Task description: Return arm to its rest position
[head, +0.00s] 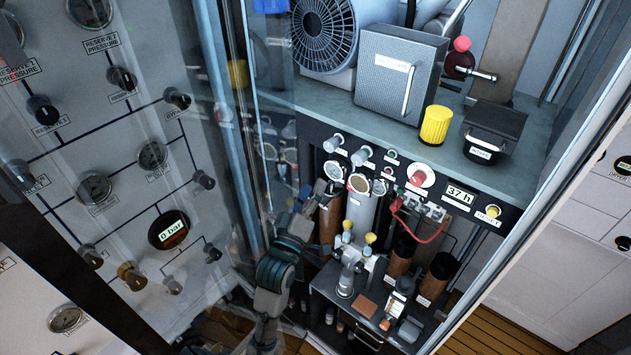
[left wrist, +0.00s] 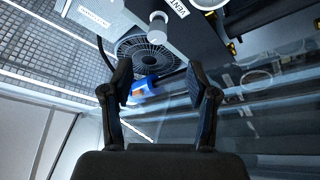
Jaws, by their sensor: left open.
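My left arm (head: 275,270) rises from the bottom of the head view, in front of the open-fronted machine cabinet. Its gripper (head: 325,192) is near the left side of the cabinet's lower bay, beside a brown cylinder; its fingers are small and dark there. In the left wrist view my left gripper (left wrist: 157,88) is open, its two black fingers spread apart with nothing held between them. Behind the fingers are a round black fan grille (left wrist: 146,55) and a blue part (left wrist: 146,88). My right gripper is in neither view.
A panel of gauges and knobs (head: 120,150) stands at the left, with a clear pane (head: 235,120) beside it. The control strip (head: 400,175) with knobs and a "37 h" display runs above the bay. A grey box with bottles (head: 350,315) sits below. Wooden floor (head: 490,330) shows at the bottom right.

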